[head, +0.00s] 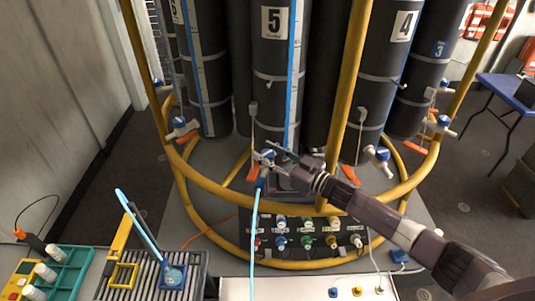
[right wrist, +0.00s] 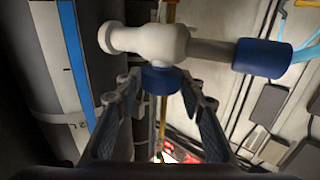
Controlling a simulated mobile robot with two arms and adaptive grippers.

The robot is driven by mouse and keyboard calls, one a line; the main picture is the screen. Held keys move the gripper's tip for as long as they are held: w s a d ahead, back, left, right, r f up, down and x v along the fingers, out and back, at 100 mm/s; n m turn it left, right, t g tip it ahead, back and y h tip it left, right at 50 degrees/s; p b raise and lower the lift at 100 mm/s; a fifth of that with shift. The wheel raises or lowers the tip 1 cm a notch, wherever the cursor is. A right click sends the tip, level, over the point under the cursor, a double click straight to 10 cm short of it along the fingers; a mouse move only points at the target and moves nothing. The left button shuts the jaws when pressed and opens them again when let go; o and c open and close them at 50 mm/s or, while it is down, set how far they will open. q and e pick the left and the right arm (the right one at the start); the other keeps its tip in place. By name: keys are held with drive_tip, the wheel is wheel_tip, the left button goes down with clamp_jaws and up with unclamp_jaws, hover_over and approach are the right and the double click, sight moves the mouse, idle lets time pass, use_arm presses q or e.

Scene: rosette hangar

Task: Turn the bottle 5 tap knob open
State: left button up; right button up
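Bottle 5 (head: 271,60) is a tall dark cylinder with a "5" label and a blue-and-white strip, standing in the middle of the head view. Its white tap (right wrist: 160,42) is large in the right wrist view. The blue tap knob (right wrist: 162,79) is on the tap body, and it also shows small in the head view (head: 267,154). My right gripper (head: 273,150) is at this tap. In the right wrist view its open fingers (right wrist: 160,88) stand on either side of the knob; I cannot tell whether they touch it. My left gripper is not in view.
A yellow ring frame (head: 193,180) with uprights surrounds the bottles. A light blue hose (head: 253,225) runs down from the tap. Bottle 4 (head: 388,65) has its own blue-knobbed tap (head: 379,154). A connector panel (head: 305,235) and a ribbed tray (head: 145,275) are in front.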

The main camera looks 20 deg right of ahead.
drive_tip(key=shift+o, duration=1.1)
drive_tip(key=shift+f, duration=0.1)
drive_tip(key=shift+s+d+f, duration=0.1)
drive_tip(key=shift+s, duration=0.1)
drive_tip(key=v, duration=1.1)
drive_tip(key=shift+s+d, duration=0.15)
drive_tip(key=shift+d, duration=0.05)
drive_tip(key=w+a+m+t+h+b, duration=0.1)
drive_tip(key=w+a+h+b, duration=0.1)
drive_tip(key=w, duration=0.1)
drive_tip(key=w+a+m+h+b, duration=0.2)
drive_tip(key=w+b, duration=0.1)
drive_tip(key=w+a+m+t+h+b, duration=0.1)
drive_tip(key=w+a+h+b, duration=0.1)
drive_tip(key=w+b, duration=0.1)
drive_tip(key=shift+w+a+f+t, duration=0.3)
drive_tip(key=shift+w+a, duration=0.1)
drive_tip(key=shift+w, duration=0.05)
